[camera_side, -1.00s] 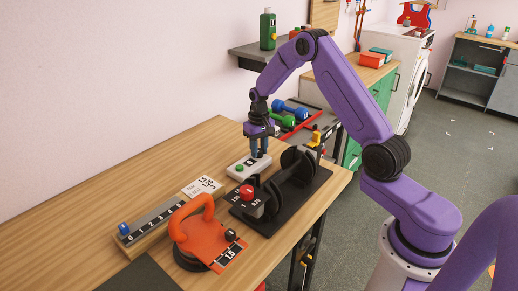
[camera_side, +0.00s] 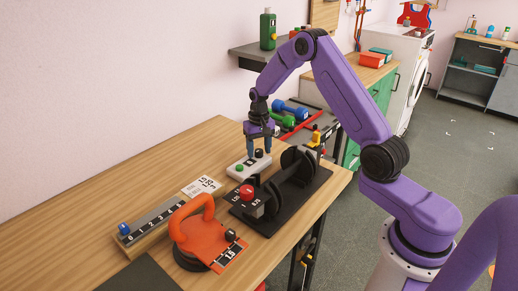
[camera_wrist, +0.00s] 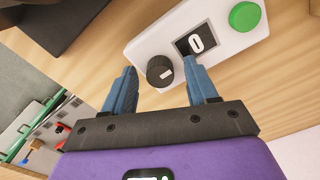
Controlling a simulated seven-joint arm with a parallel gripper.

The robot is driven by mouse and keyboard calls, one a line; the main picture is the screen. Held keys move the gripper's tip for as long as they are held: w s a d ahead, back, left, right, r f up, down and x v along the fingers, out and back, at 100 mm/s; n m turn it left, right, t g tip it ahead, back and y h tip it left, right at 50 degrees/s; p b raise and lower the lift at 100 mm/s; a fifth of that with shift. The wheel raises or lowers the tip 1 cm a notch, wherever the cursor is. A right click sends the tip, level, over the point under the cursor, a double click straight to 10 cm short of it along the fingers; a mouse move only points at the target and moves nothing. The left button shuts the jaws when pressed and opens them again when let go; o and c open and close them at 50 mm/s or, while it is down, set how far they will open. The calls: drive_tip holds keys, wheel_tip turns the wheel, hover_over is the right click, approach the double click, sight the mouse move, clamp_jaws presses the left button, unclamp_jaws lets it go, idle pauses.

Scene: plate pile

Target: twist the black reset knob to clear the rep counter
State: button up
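The black knob (camera_wrist: 160,71) with a white mark sits on a white counter box (camera_wrist: 150,45), beside a small display (camera_wrist: 196,42) that reads 0. A green button (camera_wrist: 245,16) is at the box's other end. In the side view the box (camera_side: 248,165) lies on the table and the knob (camera_side: 259,153) shows between the fingertips. My gripper (camera_wrist: 160,66) is open and empty, with one blue finger to either side of the knob in the wrist view. In the side view my gripper (camera_side: 258,149) hovers just above the knob, fingers pointing down.
A black dumbbell stand (camera_side: 318,183) with a red button stands close in front of the box. An orange kettlebell (camera_side: 196,232), a numbered rail (camera_side: 152,222) and a white card (camera_side: 202,187) lie nearer the camera. The table's left part is bare.

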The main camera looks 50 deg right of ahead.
sight(259, 151)
wheel_tip(259, 151, up, 17)
drive_tip(key=shift+r, duration=0.2)
idle(0.7)
drive_tip(key=s+a+r+n, duration=0.1)
drive_tip(key=s+a+n, duration=0.8)
drive_tip(key=s+a, duration=0.8)
drive_tip(key=s+a+f+n, duration=0.1)
drive_tip(key=s+f+n, duration=0.2)
drive_tip(key=s+n, duration=0.5)
drive_tip(key=s, duration=1.3)
drive_tip(key=shift+n, duration=0.3)
